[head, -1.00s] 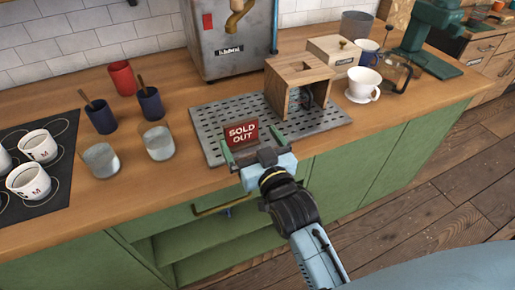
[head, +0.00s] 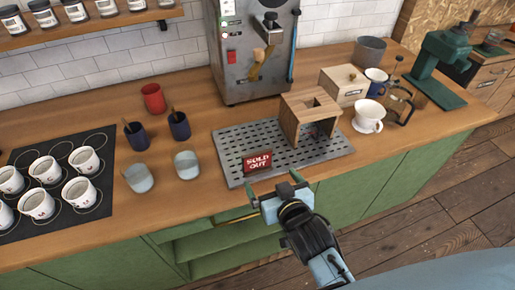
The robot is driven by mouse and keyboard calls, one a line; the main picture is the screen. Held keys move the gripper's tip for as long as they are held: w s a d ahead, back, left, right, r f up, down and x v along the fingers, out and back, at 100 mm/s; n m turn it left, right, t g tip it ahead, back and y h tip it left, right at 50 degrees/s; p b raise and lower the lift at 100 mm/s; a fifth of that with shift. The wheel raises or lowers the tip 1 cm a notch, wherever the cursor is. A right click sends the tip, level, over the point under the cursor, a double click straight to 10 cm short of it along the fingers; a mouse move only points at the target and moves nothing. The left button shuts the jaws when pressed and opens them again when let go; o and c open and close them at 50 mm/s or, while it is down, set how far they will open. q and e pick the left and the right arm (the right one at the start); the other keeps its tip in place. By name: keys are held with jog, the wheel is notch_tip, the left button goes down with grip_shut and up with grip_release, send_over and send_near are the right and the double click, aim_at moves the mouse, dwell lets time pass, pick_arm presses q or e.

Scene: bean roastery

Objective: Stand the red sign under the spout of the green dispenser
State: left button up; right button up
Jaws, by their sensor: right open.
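The red sign (head: 257,162), lettered "SOLD OUT", stands leaning slightly back at the front left of the grey perforated tray (head: 231,165). My right gripper (head: 275,186) is open and empty, just in front of the tray and to the lower right of the sign, apart from it. A green machine (head: 437,62) with a flat green base stands at the far right of the counter; it is the only green appliance in view, and I cannot make out its spout clearly. My left gripper is out of view.
A wooden open box (head: 308,120) stands on the tray, right of the sign. A steel machine (head: 256,60) is behind. A white cup (head: 369,117), a glass press (head: 397,97) and a lidded box (head: 343,86) crowd the right. Cups and tumblers stand left.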

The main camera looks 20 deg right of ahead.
send_near(258, 158)
jog(key=x, duration=0.4)
jog(key=shift+w+a+f, duration=0.1)
jog(key=shift+f, duration=0.2)
jog(key=shift+x, duration=3.2)
jog(key=shift+r, duration=0.15)
jog(key=c, duration=1)
